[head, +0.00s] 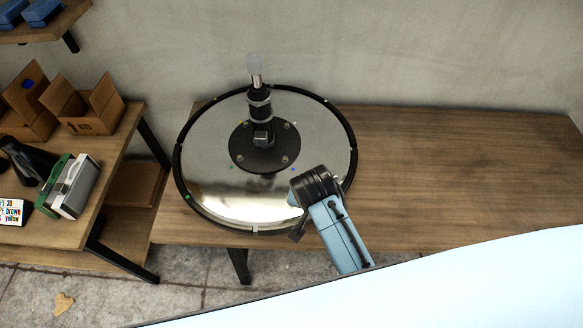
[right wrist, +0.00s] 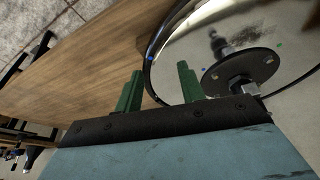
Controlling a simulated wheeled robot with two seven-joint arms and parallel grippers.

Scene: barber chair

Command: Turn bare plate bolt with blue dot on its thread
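The round chrome base (head: 215,190) with a black rim lies on the bench. A round black plate (head: 262,163) sits at its centre, with several bolts around a column; it also shows in the right wrist view (right wrist: 222,84). One plate bolt (head: 283,159) is close to a small blue dot (head: 293,168) on the chrome. I cannot make out marks on any thread. My right gripper (head: 300,196) is above the base's lower right part, its fingers hidden in the head view. In the right wrist view its green fingers (right wrist: 160,88) are apart and empty. My left gripper is out of view.
A black column (head: 260,105) rises from the plate. The wooden bench (head: 450,165) is clear to the right. A side table at left holds open cardboard boxes (head: 88,105), a green and white case (head: 72,187) and a text card (head: 12,211). A wall stands behind.

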